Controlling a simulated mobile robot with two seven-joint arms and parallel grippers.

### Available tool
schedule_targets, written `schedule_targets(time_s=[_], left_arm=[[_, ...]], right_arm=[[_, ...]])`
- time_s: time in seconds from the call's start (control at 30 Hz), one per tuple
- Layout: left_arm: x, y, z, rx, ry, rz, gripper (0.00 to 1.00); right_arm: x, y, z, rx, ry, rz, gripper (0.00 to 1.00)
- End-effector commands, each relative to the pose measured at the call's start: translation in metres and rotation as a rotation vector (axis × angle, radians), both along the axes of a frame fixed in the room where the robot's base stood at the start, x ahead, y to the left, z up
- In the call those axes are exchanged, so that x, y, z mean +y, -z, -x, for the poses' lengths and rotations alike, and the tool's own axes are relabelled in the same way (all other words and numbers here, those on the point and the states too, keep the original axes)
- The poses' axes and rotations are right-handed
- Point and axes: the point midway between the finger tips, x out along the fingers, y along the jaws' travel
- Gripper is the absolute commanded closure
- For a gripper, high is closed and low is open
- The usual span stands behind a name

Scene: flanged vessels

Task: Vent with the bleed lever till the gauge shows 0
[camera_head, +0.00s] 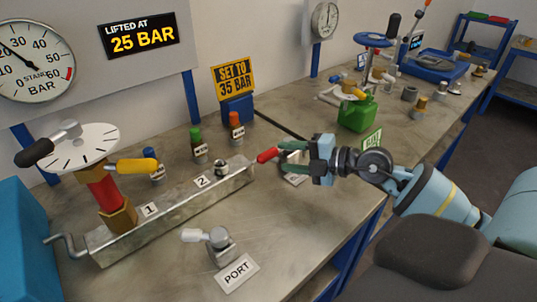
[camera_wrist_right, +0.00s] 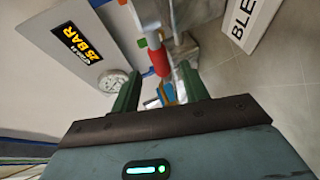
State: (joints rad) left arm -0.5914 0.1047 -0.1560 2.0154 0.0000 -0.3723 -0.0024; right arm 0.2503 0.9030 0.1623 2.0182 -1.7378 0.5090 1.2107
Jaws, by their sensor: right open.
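The bleed lever's red handle (camera_head: 268,155) is at the right end of the metal manifold block (camera_head: 150,222). My right gripper (camera_head: 284,157) is open, its green fingers just right of the red tip. In the wrist view, the red handle (camera_wrist_right: 158,60) shows between and beyond the two fingers (camera_wrist_right: 161,88); contact cannot be told. A label starting "BLE" (camera_wrist_right: 250,20) lies to its right. The round STAND gauge (camera_head: 38,68), in bar, has its needle toward the upper left, roughly between 10 and 20. My left gripper is not in view.
A relief valve with red body (camera_head: 104,194) and yellow lever (camera_head: 137,166) stands on the manifold's left part. A PORT label (camera_head: 236,273) and small valve (camera_head: 219,245) are in front. A green can (camera_head: 357,113) stands behind my right gripper. The bench front is largely clear.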

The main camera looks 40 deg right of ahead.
Motion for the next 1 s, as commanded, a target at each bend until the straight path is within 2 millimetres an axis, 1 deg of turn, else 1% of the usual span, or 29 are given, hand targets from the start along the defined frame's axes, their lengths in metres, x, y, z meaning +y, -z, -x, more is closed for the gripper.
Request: schedule_targets(time_s=[0.03, 0.3, 0.5, 0.67, 0.93, 0.97, 1.0], left_arm=[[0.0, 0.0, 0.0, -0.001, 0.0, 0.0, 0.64], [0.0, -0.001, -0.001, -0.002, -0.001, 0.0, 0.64], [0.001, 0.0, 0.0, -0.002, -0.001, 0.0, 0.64], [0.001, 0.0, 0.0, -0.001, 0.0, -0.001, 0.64], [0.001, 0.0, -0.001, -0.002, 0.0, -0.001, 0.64], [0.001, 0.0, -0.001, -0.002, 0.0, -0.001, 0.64], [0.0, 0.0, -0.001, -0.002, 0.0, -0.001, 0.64]], right_arm=[[0.003, 0.0, -0.006, -0.004, 0.0, -0.001, 0.55], [0.017, 0.007, -0.032, -0.003, 0.0, -0.001, 0.55], [0.024, 0.012, -0.046, -0.002, 0.0, -0.001, 0.55], [0.027, 0.014, -0.05, 0.0, -0.001, -0.001, 0.55], [0.027, 0.014, -0.051, 0.0, 0.0, 0.0, 0.55], [0.027, 0.014, -0.051, 0.0, 0.0, 0.0, 0.58], [0.027, 0.014, -0.051, 0.0, 0.0, 0.0, 0.63]])
